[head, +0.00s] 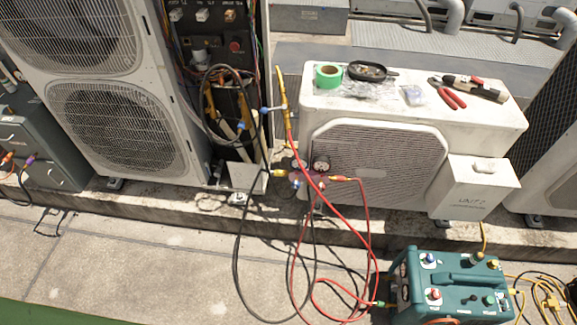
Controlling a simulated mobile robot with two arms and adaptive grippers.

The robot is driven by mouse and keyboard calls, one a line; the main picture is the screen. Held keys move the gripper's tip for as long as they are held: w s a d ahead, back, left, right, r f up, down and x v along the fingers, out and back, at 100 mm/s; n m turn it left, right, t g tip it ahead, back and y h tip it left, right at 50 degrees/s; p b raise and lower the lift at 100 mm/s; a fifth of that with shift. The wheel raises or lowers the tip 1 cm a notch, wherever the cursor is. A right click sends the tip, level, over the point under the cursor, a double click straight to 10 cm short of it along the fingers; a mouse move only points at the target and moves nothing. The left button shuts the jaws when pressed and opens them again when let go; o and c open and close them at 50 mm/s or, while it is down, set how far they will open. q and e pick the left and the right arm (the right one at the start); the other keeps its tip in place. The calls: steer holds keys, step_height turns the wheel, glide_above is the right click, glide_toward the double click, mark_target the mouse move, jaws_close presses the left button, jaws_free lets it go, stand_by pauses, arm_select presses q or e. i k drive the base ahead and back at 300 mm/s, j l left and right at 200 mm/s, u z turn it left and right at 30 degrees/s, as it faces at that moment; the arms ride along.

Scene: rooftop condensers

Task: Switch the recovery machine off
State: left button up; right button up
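The recovery machine (462,279) is a teal box with a carry handle, standing on the concrete floor at the lower right of the head view. Its top carries several knobs, among them a red one (433,294), a blue one (428,259) and a dark green one (489,300). A dark knob or fitting (478,257) sits at its back edge. I cannot tell which control is the power switch or how it is set. A hose with a green fitting (379,304) meets its left side. Neither of my grippers is in view.
A manifold gauge set (317,168) with red and black hoses hangs before a white condenser (376,150); hoses loop onto the floor left of the machine. A yellow cable (550,300) lies right of it. Pliers (452,97) and tape (328,76) lie on the condenser. Floor at left is clear.

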mark_target(474, 298)
steer(key=z, duration=1.9)
steer(key=i+l, duration=0.1)
steer(key=i, duration=0.75)
